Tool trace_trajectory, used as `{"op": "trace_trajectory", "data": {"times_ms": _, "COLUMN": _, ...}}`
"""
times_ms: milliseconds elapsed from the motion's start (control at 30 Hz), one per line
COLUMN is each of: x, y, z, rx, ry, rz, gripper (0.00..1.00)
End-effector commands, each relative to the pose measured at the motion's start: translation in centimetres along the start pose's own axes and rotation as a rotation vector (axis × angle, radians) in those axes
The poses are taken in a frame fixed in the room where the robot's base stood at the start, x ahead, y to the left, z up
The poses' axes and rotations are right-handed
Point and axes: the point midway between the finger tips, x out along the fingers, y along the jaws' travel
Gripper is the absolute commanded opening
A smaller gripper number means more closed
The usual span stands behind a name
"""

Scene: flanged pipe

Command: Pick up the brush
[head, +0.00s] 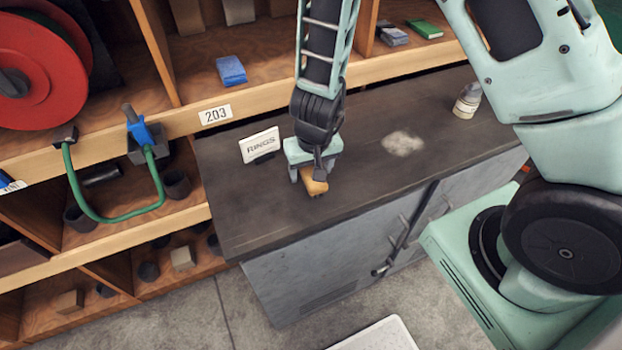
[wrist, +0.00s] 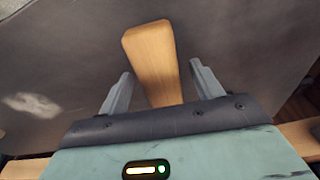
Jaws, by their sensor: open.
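The brush (head: 314,186) is on the dark countertop, below my gripper; only a tan wooden part of it shows in the head view. In the wrist view its wooden handle (wrist: 152,62) lies between the two fingers, with a gap on each side. The rest of the brush is hidden behind the gripper body. My gripper (head: 308,178) points down over the brush and is open. Its fingers also show in the wrist view (wrist: 160,88), one on each side of the handle and apart from it.
A "RINGS" sign (head: 261,146) stands close to the left of my gripper. A pale dusty patch (head: 403,143) and a small jar (head: 467,101) are to the right on the countertop (head: 250,205). Wooden shelves (head: 270,84) rise behind. The counter's front left is clear.

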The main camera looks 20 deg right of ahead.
Motion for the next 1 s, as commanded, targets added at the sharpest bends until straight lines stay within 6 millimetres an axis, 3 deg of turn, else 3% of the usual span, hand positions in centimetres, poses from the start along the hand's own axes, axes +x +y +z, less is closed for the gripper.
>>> {"op": "trace_trajectory", "data": {"times_ms": 267, "x": 0.3, "y": 0.0, "z": 0.0, "rx": 0.0, "ry": 0.0, "rz": 0.0, "gripper": 0.65}}
{"op": "trace_trajectory", "data": {"times_ms": 467, "x": 0.3, "y": 0.0, "z": 0.0, "rx": 0.0, "ry": 0.0, "rz": 0.0, "gripper": 0.15}}
{"op": "trace_trajectory", "data": {"times_ms": 767, "x": 0.1, "y": 0.0, "z": -0.1, "rx": 0.0, "ry": 0.001, "rz": 0.0, "gripper": 0.15}}
{"op": "trace_trajectory", "data": {"times_ms": 1000, "x": -2.3, "y": -0.1, "z": -0.4, "rx": -0.003, "ry": 0.003, "rz": 0.0, "gripper": 0.15}}
